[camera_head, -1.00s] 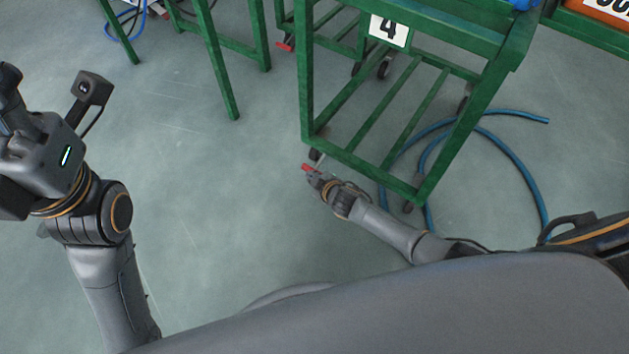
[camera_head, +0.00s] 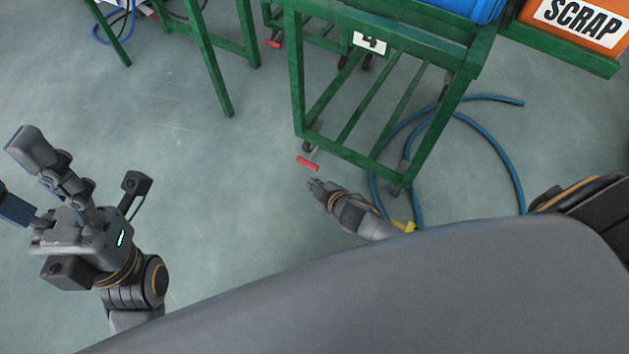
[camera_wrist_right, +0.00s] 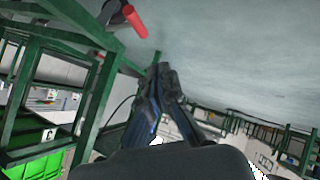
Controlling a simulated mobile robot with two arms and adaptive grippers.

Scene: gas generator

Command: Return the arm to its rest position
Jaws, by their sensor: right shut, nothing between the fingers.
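My right gripper (camera_head: 316,184) is low over the floor in the head view, just below the red caster pedal (camera_head: 307,163) of the green cart (camera_head: 299,90), with a gap between them. In the right wrist view its dark fingers (camera_wrist_right: 160,76) are together with nothing between them. The red pedal (camera_wrist_right: 135,20) shows there at the top, apart from the fingers. My left gripper (camera_head: 14,178) is at the left of the head view, with its two fingers spread and nothing seen between them.
A blue hose (camera_head: 497,148) lies in loops on the floor right of the cart. An orange SCRAP bin (camera_head: 575,22) and a blue bin (camera_head: 470,8) are at the top right. A green table leg (camera_head: 217,75) stands at upper left. Open floor lies between my arms.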

